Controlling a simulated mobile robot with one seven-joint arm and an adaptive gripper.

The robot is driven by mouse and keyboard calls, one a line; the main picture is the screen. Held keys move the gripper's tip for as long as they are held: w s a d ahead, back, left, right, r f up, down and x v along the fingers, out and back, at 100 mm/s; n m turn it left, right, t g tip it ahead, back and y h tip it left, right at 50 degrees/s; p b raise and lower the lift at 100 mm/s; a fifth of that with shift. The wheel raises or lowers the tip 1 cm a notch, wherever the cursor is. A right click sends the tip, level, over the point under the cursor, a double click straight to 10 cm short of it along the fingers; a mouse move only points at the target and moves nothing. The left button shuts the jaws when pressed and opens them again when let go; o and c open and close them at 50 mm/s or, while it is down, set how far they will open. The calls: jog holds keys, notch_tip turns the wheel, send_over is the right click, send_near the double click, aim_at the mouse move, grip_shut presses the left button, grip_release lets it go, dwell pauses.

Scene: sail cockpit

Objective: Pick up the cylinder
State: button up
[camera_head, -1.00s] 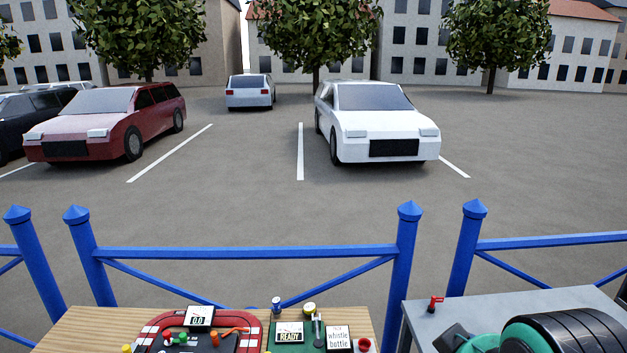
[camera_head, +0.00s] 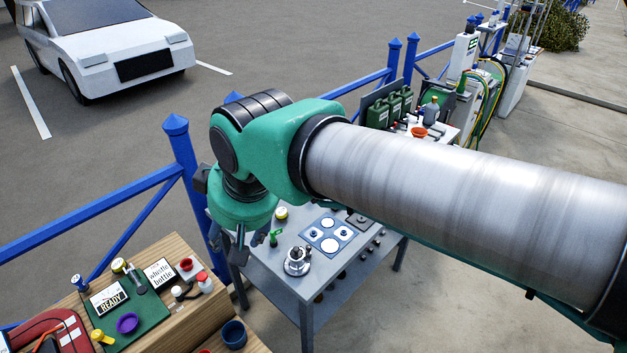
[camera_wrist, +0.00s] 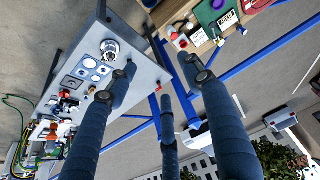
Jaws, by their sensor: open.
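A silvery round piece with a knob on top (camera_head: 297,262) stands on the grey table (camera_head: 292,287). It also shows in the wrist view (camera_wrist: 110,48). I cannot tell whether it is the cylinder of the task. A small green upright piece (camera_head: 275,238) and a yellow-topped round piece (camera_head: 282,213) stand behind it. My gripper (camera_head: 232,246) hangs by the left edge of the grey table, left of the silvery piece and apart from it. In the wrist view its dark fingers (camera_wrist: 158,86) are spread and empty.
A wooden table (camera_head: 185,322) at lower left holds a green mat, a READY card, cups and small bottles. A panel with round discs (camera_head: 328,236) lies on the grey table. Blue railings (camera_head: 182,150) run behind. Green canisters (camera_head: 392,108) stand farther off.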

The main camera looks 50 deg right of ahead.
jog(key=w+d+r+g+p, duration=0.1)
jog(key=w+d+r+p, duration=0.1)
jog(key=w+d, duration=0.75)
jog(key=w+d+r+g+p, duration=0.1)
jog(key=w+d+r+p, duration=0.15)
jog(key=w+d, duration=0.7)
jog(key=w+d+f+n+g+p, duration=0.1)
jog(key=w+d+f+p, duration=0.1)
jog(key=w+d+f, duration=0.35)
jog(key=w+d+f+p, duration=0.1)
jog(key=w+d+f, duration=0.2)
jog(key=w+d, duration=0.5)
jog(key=w+d+f+n+g+p, duration=0.1)
jog(key=d+f+p, duration=0.4)
jog(key=d+f, duration=1.8)
jog(key=w+d+g, duration=0.1)
jog(key=d, duration=0.2)
jog(key=shift+f, duration=0.15)
jog(key=shift+f+p, duration=0.45)
jog(key=shift+f, duration=3.75)
